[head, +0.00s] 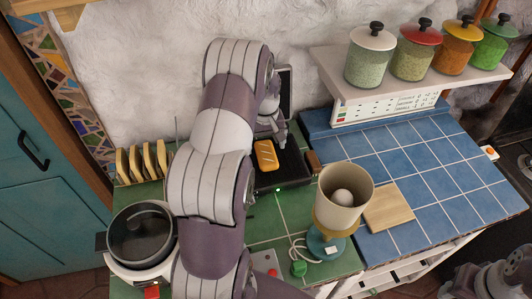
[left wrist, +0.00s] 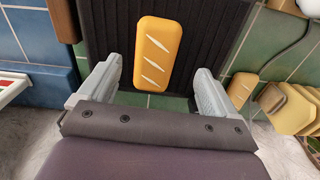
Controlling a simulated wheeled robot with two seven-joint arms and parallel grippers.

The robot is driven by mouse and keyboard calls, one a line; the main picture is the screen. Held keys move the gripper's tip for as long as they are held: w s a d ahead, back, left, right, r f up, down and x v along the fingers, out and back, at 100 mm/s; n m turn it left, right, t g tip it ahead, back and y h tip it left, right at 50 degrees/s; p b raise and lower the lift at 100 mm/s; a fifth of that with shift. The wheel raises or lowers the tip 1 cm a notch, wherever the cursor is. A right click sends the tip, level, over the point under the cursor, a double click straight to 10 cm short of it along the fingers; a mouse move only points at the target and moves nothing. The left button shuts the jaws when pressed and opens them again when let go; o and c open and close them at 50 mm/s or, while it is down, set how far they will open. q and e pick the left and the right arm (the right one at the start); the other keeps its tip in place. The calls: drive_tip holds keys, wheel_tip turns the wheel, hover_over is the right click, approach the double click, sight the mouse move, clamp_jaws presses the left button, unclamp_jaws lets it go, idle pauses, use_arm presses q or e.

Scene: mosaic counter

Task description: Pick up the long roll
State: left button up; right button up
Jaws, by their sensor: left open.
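The long roll (head: 266,155) is golden orange with pale slashes across its top. It lies on a black ribbed grill plate (head: 285,178) on the green tiles. In the left wrist view the roll (left wrist: 157,53) sits between and just beyond the two fingers of my left gripper (left wrist: 155,88), which is open and empty. No contact with the roll shows. In the head view my left arm reaches over the counter to the back of the grill, and the gripper is partly hidden. At the lower right edge, part of my right arm shows, but its fingers cannot be made out.
Jars stand on a shelf (head: 340,75). The blue tiles (head: 430,165) are mostly clear.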

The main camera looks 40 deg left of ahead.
sight(267, 156)
use_arm(q)
drive_tip(key=f, duration=0.1)
drive_tip(key=f+p, duration=0.1)
drive_tip(key=f, duration=0.1)
drive_tip(key=f+p, duration=0.1)
drive_tip(key=shift+w+d+f, duration=0.15)
drive_tip(key=shift+w+f, duration=0.15)
drive_tip(key=shift+f, duration=0.05)
drive_tip(key=shift+s+f, duration=0.1)
drive_tip(key=shift+f, duration=0.3)
drive_tip(key=c, duration=0.7)
drive_tip(key=shift+c, duration=0.2)
